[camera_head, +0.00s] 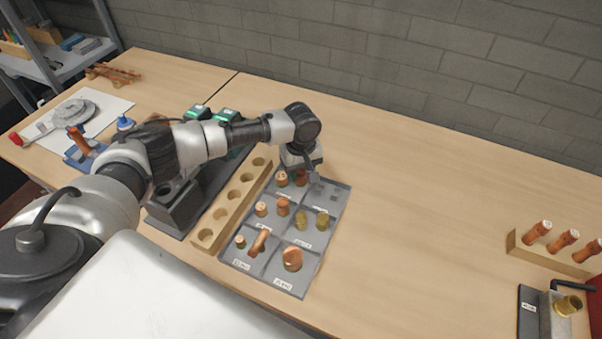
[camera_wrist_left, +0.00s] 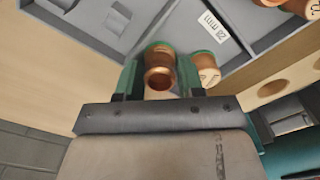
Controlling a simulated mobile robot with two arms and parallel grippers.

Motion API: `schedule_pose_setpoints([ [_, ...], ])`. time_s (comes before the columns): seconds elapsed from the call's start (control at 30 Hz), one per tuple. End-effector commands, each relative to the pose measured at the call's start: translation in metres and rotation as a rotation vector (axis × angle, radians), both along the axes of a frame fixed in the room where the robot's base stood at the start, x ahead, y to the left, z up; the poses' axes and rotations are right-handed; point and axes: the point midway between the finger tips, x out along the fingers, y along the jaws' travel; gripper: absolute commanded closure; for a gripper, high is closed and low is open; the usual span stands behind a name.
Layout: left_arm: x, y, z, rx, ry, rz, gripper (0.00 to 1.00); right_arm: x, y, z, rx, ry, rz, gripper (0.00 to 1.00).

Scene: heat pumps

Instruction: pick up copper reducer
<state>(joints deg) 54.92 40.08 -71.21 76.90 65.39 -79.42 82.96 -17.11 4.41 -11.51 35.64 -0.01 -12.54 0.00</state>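My left gripper (camera_head: 304,172) reaches down over the far end of the grey compartment tray (camera_head: 258,268). In the left wrist view, a copper reducer (camera_wrist_left: 159,72) sits between the green fingers of my left gripper (camera_wrist_left: 160,82). The fingers stand close on both sides of it; whether they press on it is unclear. A second copper piece (camera_wrist_left: 205,70) is just outside the right-hand finger. In the head view, two copper pieces (camera_head: 282,179) stand at the tray's far end beside the gripper. My right gripper is out of view.
Other copper and brass fittings (camera_head: 292,258) stand in the tray's other compartments. A wooden block with holes (camera_head: 232,203) lies along its left side. A wooden rack of copper pieces (camera_head: 563,242) stands far right. The table between is clear.

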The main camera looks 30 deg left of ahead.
Motion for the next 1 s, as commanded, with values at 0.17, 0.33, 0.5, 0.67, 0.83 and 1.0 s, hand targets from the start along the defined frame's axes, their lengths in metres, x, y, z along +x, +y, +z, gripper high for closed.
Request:
schedule_pose_setpoints([
  [0.17, 0.000, 0.000, 0.000, 0.000, 0.000, 0.000, 0.86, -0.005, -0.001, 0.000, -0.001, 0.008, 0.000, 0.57],
  [0.33, 0.000, 0.000, 0.001, -0.001, -0.001, 0.000, 0.91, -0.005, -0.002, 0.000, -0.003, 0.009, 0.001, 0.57],
  [0.5, 0.000, 0.000, 0.003, -0.001, -0.001, 0.000, 0.92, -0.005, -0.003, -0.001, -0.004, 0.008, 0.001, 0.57],
  [0.67, 0.001, 0.000, 0.015, -0.003, -0.003, 0.000, 0.92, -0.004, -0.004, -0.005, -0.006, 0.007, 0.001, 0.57],
  [0.83, 0.001, -0.006, 0.044, -0.005, -0.004, -0.005, 0.92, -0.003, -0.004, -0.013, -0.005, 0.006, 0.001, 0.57],
  [1.0, -0.003, -0.046, 0.066, -0.005, -0.005, -0.007, 0.92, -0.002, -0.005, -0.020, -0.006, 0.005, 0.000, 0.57],
])
